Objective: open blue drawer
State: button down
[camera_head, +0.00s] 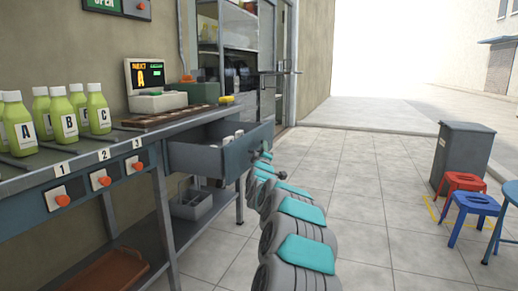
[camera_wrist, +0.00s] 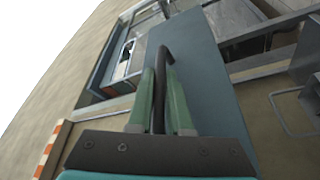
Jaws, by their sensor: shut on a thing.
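The blue drawer (camera_head: 247,151) is pulled out from under the worktop, with small white items lying inside. Its blue-grey front (camera_wrist: 202,75) fills the middle of the wrist view. A dark bar handle (camera_wrist: 164,56) stands off that front. My gripper (camera_wrist: 159,88) is shut on this handle, with one green finger on each side of it. In the head view my arm reaches up to the drawer front, and the fingertips are small and partly hidden by the arm.
A grey bin (camera_head: 200,203) sits on the shelf below. A dark bin (camera_head: 462,155) and stools (camera_head: 473,208) stand at right. The tiled floor between is clear.

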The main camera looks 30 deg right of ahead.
jog(key=shift+s+d, duration=0.15)
jog(key=shift+d, duration=0.1)
jog(key=c, duration=1.1)
grip_release()
jog(key=shift+d, duration=0.1)
jog(key=shift+o, duration=1.3)
jog(key=v, duration=0.7)
jog(key=shift+s+a+p, duration=0.25)
jog(key=shift+a+p, duration=0.15)
jog(key=shift+p, duration=0.05)
jog(key=shift+f, duration=0.1)
